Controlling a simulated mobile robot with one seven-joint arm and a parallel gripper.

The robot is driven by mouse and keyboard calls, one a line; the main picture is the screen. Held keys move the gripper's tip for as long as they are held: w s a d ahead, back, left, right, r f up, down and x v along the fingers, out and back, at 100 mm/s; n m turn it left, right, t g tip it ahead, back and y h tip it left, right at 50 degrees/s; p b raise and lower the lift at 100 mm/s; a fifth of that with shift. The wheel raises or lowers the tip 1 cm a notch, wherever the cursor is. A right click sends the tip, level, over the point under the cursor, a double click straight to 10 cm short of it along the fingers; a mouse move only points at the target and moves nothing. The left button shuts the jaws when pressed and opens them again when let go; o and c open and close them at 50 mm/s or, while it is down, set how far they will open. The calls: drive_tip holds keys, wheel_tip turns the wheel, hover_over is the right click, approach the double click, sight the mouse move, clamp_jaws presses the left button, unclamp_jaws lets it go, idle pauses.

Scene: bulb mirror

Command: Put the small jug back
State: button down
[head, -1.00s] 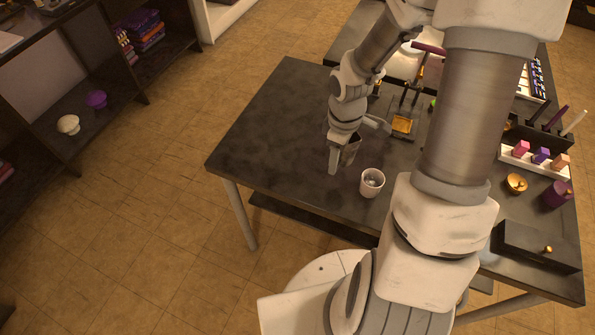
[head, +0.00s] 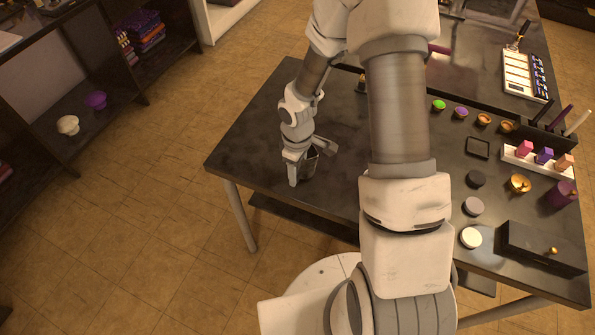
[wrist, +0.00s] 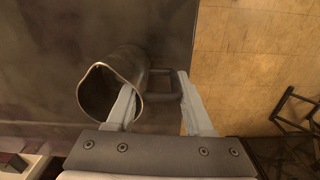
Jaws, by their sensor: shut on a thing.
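The small jug is a dark metal jug with a pouring lip and a squared side handle. In the wrist view the jug (wrist: 113,92) shows its open mouth, and its handle reaches between my two fingers. My gripper (wrist: 160,104) is shut on the handle, with the jug's body beside the left finger. In the head view my gripper (head: 301,170) is over the left front part of the dark table (head: 262,130), with the jug (head: 310,165) partly hidden behind it. I cannot tell whether the jug's base touches the table.
My arm covers the table's middle. Small round pots, including a green one (head: 438,105), and flat discs such as the white one (head: 471,238) lie right of it. A dark box (head: 541,247) stands at the right front. The table's left part is clear.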

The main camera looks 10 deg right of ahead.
drive_tip(key=shift+f, duration=0.15)
drive_tip(key=shift+f, duration=0.1)
drive_tip(key=shift+f, duration=0.15)
drive_tip(key=shift+c, duration=1.4)
unclamp_jaws()
